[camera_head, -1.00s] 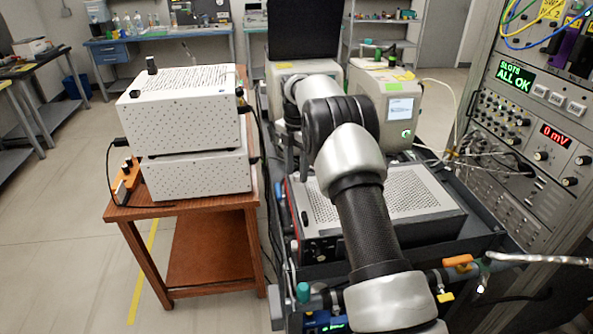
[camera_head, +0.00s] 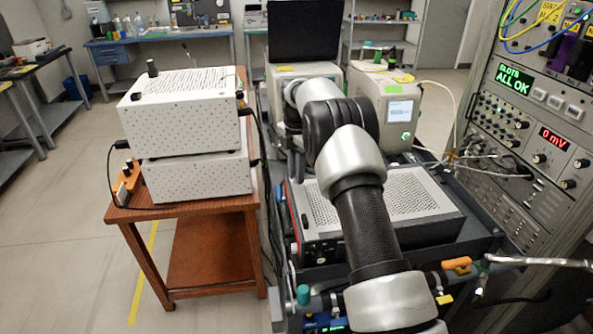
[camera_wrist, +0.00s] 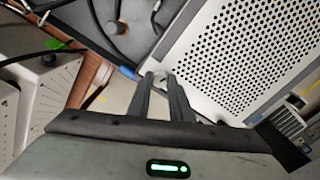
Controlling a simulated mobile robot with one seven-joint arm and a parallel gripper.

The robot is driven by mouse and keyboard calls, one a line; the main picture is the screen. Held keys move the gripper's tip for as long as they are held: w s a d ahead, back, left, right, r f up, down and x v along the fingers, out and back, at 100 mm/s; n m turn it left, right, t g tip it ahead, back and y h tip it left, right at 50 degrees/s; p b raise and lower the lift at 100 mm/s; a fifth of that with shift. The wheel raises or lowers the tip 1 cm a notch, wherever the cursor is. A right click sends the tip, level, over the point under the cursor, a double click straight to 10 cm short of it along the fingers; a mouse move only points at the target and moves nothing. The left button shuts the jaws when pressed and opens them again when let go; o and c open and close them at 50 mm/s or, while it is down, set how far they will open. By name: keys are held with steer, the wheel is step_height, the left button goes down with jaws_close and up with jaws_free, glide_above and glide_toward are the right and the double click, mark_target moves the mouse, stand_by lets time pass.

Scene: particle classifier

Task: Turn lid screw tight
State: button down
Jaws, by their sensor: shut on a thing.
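In the wrist view my gripper (camera_wrist: 161,82) is shut, with its two dark fingers close together. A small light grey piece (camera_wrist: 160,76), which looks like the lid screw, shows between the fingertips. It sits beside the edge of a metal unit with a perforated top (camera_wrist: 240,50); whether it touches that unit I cannot tell. The same perforated unit (camera_head: 415,192) lies under my arm in the head view.
Two stacked white boxes (camera_head: 190,105) stand on a wooden side table (camera_head: 205,205) at left. A beige device with a small screen (camera_head: 400,110) stands behind my arm. An instrument rack (camera_head: 535,150) closes off the right. Open floor lies at far left.

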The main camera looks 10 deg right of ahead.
steer(key=m+p, duration=0.1)
steer(key=m, duration=0.2)
steer(key=shift+r+p, duration=0.15)
steer(key=shift+p, duration=0.2)
steer(key=m+p, duration=0.1)
steer(key=m, duration=0.6)
steer(key=shift+m, duration=0.3)
steer(key=m, duration=0.4)
steer(key=shift+m+p, duration=0.3)
steer(key=shift+p, duration=0.1)
steer(key=m, duration=0.3)
steer(key=shift+m, duration=0.3)
steer(key=m, duration=0.3)
steer(key=shift+m, duration=0.3)
steer(key=m, duration=0.3)
steer(key=shift+m, duration=2.2)
